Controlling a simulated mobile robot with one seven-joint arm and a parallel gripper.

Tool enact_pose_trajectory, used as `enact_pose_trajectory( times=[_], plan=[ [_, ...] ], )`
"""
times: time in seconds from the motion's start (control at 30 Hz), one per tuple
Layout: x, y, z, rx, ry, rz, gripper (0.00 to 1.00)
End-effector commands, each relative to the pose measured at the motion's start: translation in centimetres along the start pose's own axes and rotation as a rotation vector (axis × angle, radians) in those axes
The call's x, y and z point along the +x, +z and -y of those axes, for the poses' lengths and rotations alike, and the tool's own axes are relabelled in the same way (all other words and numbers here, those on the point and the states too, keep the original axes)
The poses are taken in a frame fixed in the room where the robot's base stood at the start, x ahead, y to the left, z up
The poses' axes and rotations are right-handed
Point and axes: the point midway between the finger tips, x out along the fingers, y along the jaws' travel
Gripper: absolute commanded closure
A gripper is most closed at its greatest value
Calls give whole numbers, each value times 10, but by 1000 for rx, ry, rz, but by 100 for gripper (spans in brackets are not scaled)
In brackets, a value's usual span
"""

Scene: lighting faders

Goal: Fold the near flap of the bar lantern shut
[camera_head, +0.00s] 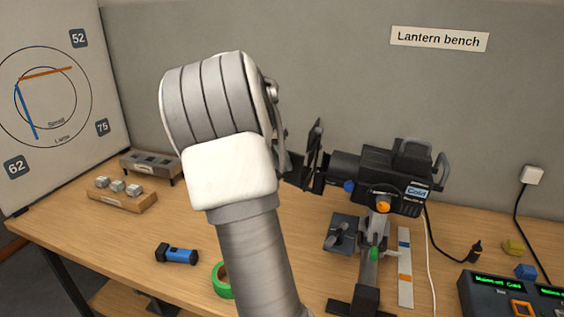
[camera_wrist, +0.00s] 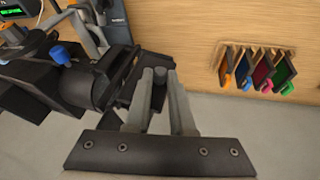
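The bar lantern (camera_head: 390,172) is a black body on a stand at the right of the bench in the head view. Dark flaps (camera_head: 314,150) stick out at its left front end, one standing up. In the wrist view the lantern's dark barrel (camera_wrist: 90,85) lies at the left, with dark flap plates (camera_wrist: 128,92) beside my left finger.
A blue torch (camera_head: 177,254) and a green tape ring (camera_head: 222,280) lie on the bench. A wooden block with metal pieces (camera_head: 121,194) stands at the left. A console (camera_head: 510,297) is at the lower right. Several coloured-tabbed frames (camera_wrist: 258,70) show in the wrist view.

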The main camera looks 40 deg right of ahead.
Motion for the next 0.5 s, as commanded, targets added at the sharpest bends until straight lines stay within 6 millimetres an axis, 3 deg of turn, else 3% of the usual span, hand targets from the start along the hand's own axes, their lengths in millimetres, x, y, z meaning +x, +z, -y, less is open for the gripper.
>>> enact_pose_trajectory(
  times=[0.1,0.5],
  plan=[
    [0,0,0,0,0,0,100],
    [0,1,0,-16,-9,-6,100]
  ],
)
